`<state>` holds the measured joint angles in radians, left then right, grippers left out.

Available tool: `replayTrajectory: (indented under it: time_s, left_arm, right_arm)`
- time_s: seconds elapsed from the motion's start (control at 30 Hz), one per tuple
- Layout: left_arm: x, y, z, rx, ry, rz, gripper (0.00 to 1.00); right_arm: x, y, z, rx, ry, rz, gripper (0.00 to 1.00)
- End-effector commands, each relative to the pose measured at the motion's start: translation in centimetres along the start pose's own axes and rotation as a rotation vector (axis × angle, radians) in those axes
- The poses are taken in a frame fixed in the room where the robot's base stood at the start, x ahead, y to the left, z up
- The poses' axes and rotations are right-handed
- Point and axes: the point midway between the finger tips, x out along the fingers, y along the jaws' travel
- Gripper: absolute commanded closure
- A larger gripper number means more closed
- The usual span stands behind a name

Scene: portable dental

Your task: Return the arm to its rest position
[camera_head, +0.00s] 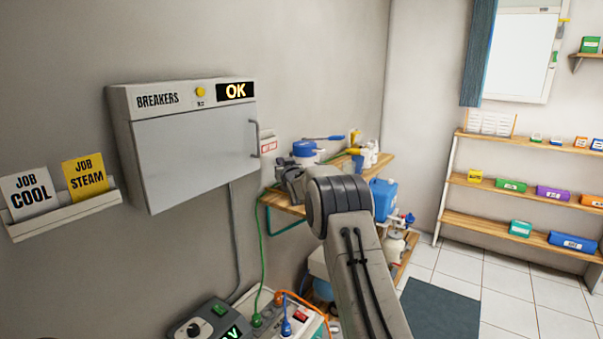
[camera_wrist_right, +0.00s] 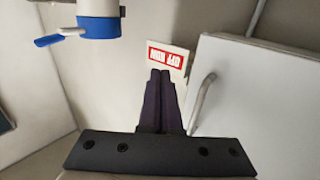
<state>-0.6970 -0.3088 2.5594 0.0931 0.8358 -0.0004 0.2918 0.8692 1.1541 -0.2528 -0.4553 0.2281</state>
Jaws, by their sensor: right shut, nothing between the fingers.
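My right arm (camera_head: 362,270) reaches up from the bottom of the head view, to the right of the breaker box. Its gripper is mostly hidden there behind the dark joint. In the wrist view the right gripper (camera_wrist_right: 161,78) is shut, with its dark fingers together and empty. My left gripper is out of view.
A wooden shelf (camera_head: 283,203) with bottles and tools is behind my arm. A power strip (camera_head: 300,318) with plugged cords and a dark device (camera_head: 205,322) are below. A card holder (camera_head: 65,212) hangs at left. Open floor (camera_head: 510,285) lies right.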

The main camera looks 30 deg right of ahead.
Motion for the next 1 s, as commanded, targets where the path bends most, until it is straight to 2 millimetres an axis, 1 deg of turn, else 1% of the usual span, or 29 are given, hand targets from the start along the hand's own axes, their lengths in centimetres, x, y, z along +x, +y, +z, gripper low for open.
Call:
replayTrajectory:
  time_s: [0.03,0.1,0.3,0.4,0.53,0.6,0.67,0.77,0.87,0.9,0.97,1.0]
  left_arm:
    - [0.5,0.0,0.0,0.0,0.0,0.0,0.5]
    - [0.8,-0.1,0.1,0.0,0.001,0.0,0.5]
    - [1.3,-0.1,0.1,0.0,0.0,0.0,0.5]
    - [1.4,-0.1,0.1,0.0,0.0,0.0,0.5]
    - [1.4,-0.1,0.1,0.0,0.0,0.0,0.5]
    - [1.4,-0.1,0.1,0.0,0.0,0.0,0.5]
    - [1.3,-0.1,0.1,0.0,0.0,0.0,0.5]
    - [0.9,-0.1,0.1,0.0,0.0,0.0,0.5]
    - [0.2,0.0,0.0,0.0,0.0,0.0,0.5]
    - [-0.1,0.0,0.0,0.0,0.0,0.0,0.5]
    - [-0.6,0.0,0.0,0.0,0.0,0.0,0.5]
    - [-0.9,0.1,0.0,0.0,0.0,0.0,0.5]
  right_arm:
    - [-0.8,0.5,0.1,-0.001,0.0,0.0,1.0]
    - [-1.8,1.0,0.2,0.0,-0.001,-0.003,1.0]
    - [-4.3,3.0,0.2,0.0,-0.003,-0.003,1.0]
    - [-4.9,3.5,0.2,0.001,-0.003,-0.003,1.0]
    - [-5.2,3.8,0.2,0.001,-0.003,-0.004,1.0]
    - [-5.3,3.8,0.2,0.001,-0.004,-0.004,1.0]
    - [-5.4,3.3,0.1,0.002,-0.012,-0.008,1.0]
    - [-6.1,0.4,-0.1,0.003,-0.062,-0.028,1.0]
    - [-8.1,-5.0,0.1,0.002,-0.17,-0.069,1.0]
    - [-9.5,-7.5,0.3,-0.004,-0.227,-0.091,1.0]
    - [-12.1,-11.3,0.8,-0.014,-0.32,-0.127,1.0]
    - [-14.1,-13.7,1.2,-0.024,-0.382,-0.152,1.0]
